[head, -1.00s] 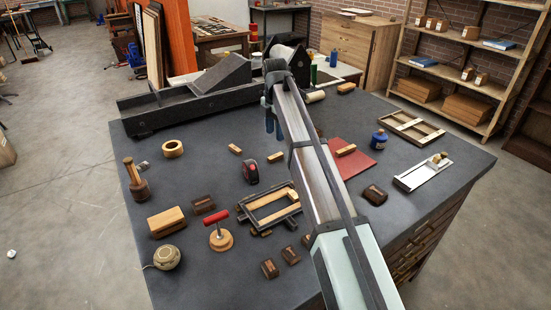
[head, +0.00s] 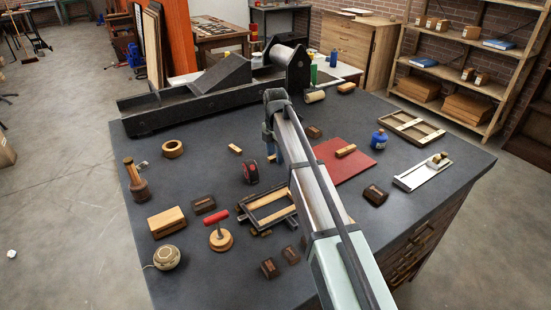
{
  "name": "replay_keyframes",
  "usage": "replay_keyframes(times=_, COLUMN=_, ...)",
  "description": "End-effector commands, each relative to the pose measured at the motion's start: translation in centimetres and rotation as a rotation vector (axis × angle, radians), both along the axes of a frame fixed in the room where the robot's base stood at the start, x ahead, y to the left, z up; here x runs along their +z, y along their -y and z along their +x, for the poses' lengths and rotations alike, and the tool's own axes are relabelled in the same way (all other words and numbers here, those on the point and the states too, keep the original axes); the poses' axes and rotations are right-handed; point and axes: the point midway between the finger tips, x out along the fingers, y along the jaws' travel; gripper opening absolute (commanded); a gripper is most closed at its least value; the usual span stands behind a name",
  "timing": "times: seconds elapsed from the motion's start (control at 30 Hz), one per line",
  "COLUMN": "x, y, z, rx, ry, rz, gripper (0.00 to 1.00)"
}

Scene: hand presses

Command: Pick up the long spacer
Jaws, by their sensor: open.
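Several small pale wooden bars lie on the dark bench, and I cannot tell for sure which is the long spacer. One bar (head: 346,151) lies on the red mat. Another bar (head: 235,149) lies left of my gripper, and one (head: 346,87) lies at the back edge. A further bar (head: 271,158) is mostly hidden behind my gripper. My gripper (head: 275,152) points down over the middle of the bench, open, close to this partly hidden bar. Its fingertips are small and partly covered by my arm; I see nothing held.
A black press (head: 190,95) fills the back left. Several brown blocks lie in front. The right front corner is clear.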

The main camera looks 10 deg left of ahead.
Motion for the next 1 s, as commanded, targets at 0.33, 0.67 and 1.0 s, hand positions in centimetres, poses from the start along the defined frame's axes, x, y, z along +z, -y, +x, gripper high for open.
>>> replay_keyframes(times=0.33, x=0.04, y=0.00, z=0.01, rx=0.000, ry=0.000, rz=0.000, gripper=0.25)
replay_keyframes(times=0.67, x=0.04, y=-0.01, z=0.01, rx=0.000, ry=0.000, rz=0.000, gripper=0.00)
replay_keyframes(times=1.0, x=0.46, y=-0.02, z=0.05, rx=0.000, ry=0.001, rz=0.001, gripper=0.00)
